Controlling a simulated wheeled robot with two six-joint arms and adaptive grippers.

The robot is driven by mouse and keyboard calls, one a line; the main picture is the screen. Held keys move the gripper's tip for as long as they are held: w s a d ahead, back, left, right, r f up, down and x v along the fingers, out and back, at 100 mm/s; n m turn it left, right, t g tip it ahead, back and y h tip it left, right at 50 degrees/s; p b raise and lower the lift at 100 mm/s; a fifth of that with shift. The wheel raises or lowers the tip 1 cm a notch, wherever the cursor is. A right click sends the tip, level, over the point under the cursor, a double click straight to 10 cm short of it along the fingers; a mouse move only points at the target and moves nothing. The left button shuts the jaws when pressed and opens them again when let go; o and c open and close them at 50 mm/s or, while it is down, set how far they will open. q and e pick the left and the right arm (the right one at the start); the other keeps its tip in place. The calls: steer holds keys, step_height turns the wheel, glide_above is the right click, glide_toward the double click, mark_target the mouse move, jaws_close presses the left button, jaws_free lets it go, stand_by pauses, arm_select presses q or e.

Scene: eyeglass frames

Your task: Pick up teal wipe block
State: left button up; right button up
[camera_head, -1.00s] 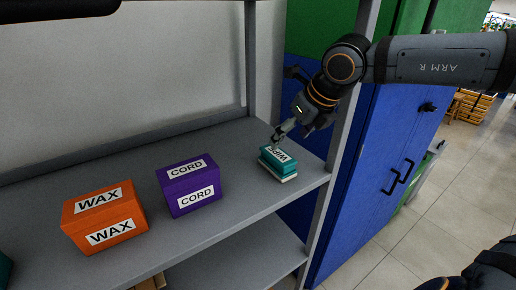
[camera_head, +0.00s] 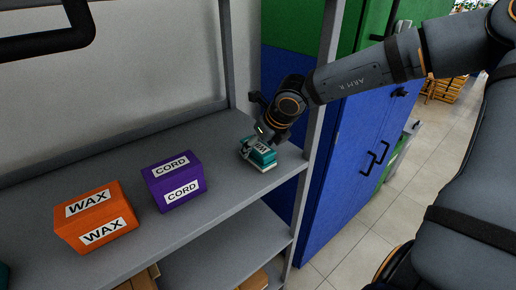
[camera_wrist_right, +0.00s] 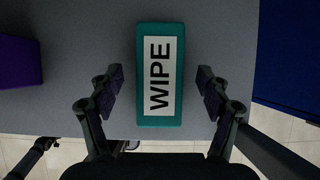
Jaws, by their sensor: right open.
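In the wrist view my right gripper (camera_wrist_right: 160,84) is open, with one finger on each side of the block and a gap on both sides. My left gripper is not in view.
A purple CORD box (camera_head: 174,181) and an orange WAX box (camera_head: 96,216) stand further left on the grey shelf (camera_head: 215,200). A shelf post (camera_head: 312,150) and a blue cabinet (camera_head: 345,165) are close on the right. Shelf space between the purple box and block is clear.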

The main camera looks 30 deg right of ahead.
steer(key=shift+w+a+f, duration=0.1)
steer(key=shift+w+f, duration=0.35)
steer(key=shift+f, duration=0.05)
steer(key=shift+s, duration=0.15)
steer(key=shift+s, duration=0.1)
steer(key=shift+f+b, duration=0.2)
steer(key=shift+b, duration=0.45)
steer(key=c, duration=1.3)
steer(key=shift+r, duration=0.1)
